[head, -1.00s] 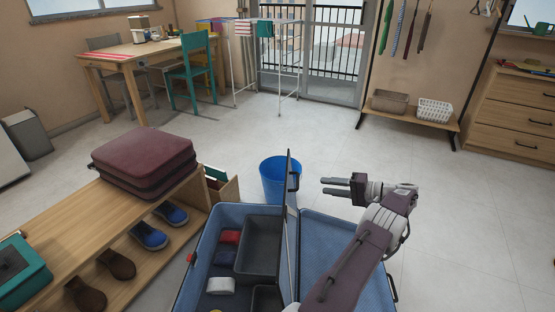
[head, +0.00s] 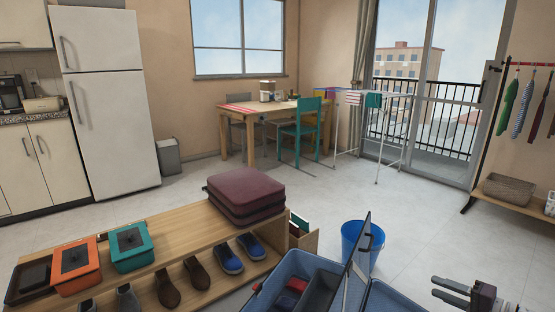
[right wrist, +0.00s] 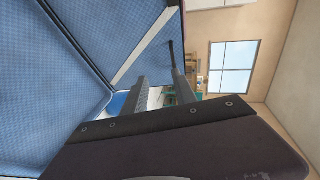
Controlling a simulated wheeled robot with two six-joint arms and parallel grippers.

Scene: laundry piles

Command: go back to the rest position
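My right gripper (head: 435,287) is at the lower right of the head view, right of the open blue suitcase (head: 262,298). Its two fingers are apart with nothing between them. In the right wrist view the gripper (right wrist: 160,82) also shows a clear gap between its fingers, with the suitcase's blue lining (right wrist: 50,80) beside it on the left. My left gripper is in neither view.
A wooden shoe bench (head: 180,232) carries a maroon case (head: 245,195), an orange box (head: 76,266) and a teal box (head: 132,246). A blue bin (head: 362,246) stands behind the suitcase. Floor (head: 420,225) is clear toward the balcony door.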

